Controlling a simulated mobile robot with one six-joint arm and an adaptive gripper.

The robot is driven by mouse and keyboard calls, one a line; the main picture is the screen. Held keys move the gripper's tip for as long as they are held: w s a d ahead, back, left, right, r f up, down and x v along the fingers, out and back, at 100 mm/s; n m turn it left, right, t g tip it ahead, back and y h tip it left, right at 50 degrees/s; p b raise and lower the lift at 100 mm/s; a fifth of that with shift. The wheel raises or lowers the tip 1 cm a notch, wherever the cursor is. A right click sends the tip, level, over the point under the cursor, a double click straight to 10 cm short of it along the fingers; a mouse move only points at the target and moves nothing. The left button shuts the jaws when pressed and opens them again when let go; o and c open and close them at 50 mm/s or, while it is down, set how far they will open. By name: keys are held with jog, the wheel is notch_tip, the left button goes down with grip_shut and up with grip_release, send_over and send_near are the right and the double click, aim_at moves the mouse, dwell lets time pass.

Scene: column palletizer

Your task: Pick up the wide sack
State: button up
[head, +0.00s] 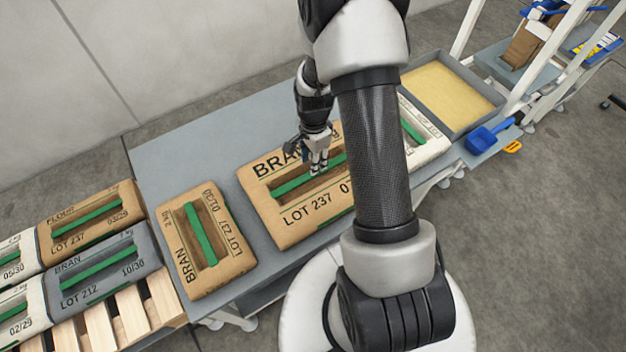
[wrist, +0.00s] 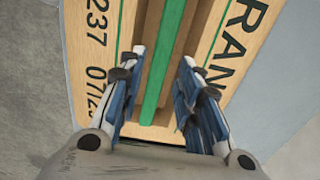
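The wide sack (head: 268,205) is a large tan sack marked BRAN, LOT 237, lying flat on the grey table. A green strip (head: 291,185) runs along a recess in its top. In the head view my gripper (head: 318,170) is over this recess, and my arm hides the sack's right part. In the wrist view my gripper (wrist: 163,80) is open, with its fingers on either side of the green strip (wrist: 166,45), which shows between them. The sack (wrist: 95,70) fills the view beyond the fingers. I cannot tell whether the fingers touch it.
A narrower tan BRAN sack (head: 182,258) lies left of the wide one. A white sack (head: 433,143) is to the right, partly behind my arm. Several sacks sit on a wooden pallet (head: 130,305). A grain tray (head: 498,84) and blue scoop (head: 484,137) are at right.

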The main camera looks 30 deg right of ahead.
jog(key=f+b, duration=0.1)
jog(key=f, duration=0.3)
jog(key=f+b, duration=0.2)
jog(key=f, duration=0.2)
jog(key=shift+w+d+f, duration=0.1)
jog(key=shift+w+f, duration=0.1)
jog(key=shift+f, duration=0.1)
jog(key=shift+c, duration=0.2)
grip_shut()
dwell(0.4)
jog(key=shift+w+r, duration=0.2)
